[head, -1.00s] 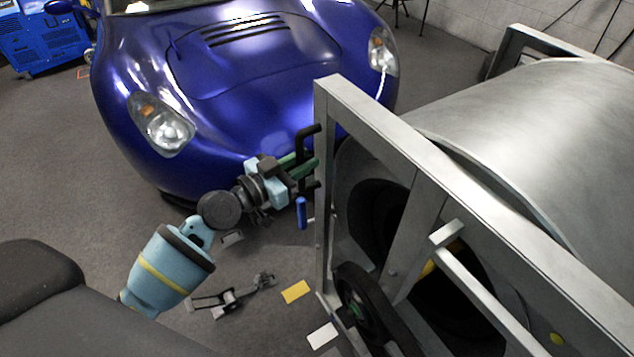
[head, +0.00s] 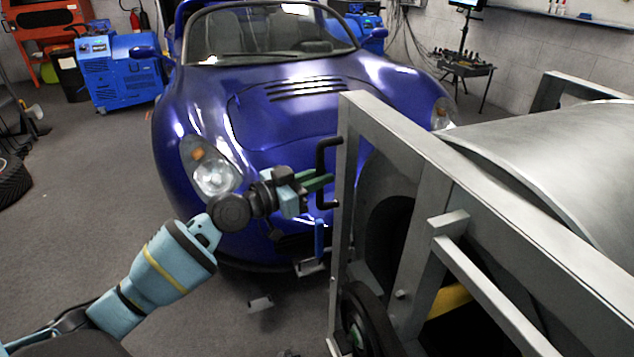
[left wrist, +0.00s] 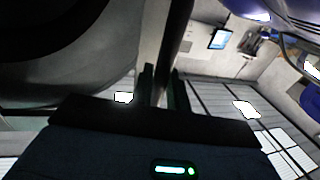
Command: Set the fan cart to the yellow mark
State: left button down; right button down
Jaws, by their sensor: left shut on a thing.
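The fan cart (head: 393,130), a grey metal frame around a large round drum (head: 570,160), fills the right of the head view. A black handle (head: 322,153) stands on its near left edge. My left gripper (head: 322,182) is shut on this handle, with its green fingers at the bar. In the left wrist view a dark bar (left wrist: 175,45) runs up from between the fingers (left wrist: 162,90). A blue lever (head: 319,238) hangs below the handle, and a black wheel (head: 365,320) shows low on the frame. No yellow floor mark is in view now. My right gripper is not in view.
The blue car (head: 290,120) stands just behind the handle, close to the cart. A blue machine (head: 120,72) is at the back left and a tyre (head: 12,180) at the left edge. The grey floor (head: 90,200) left of the car is open.

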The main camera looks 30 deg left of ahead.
pick_arm(q)
jog(key=shift+s+d+r+h, duration=0.15)
jog(key=shift+s+d+h, duration=0.2)
jog(key=shift+d, duration=0.5)
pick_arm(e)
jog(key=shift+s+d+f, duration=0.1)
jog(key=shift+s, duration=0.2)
pick_arm(q)
jog(key=c, duration=1.6)
grip_release()
jog(key=shift+w+d, duration=0.1)
jog(key=shift+w, duration=0.1)
jog(key=shift+o, duration=0.8)
jog(key=shift+w, duration=0.25)
jog(key=shift+s+a, duration=0.3)
jog(key=v, duration=0.7)
jog(key=shift+s+b, duration=0.2)
jog(key=shift+b, duration=0.25)
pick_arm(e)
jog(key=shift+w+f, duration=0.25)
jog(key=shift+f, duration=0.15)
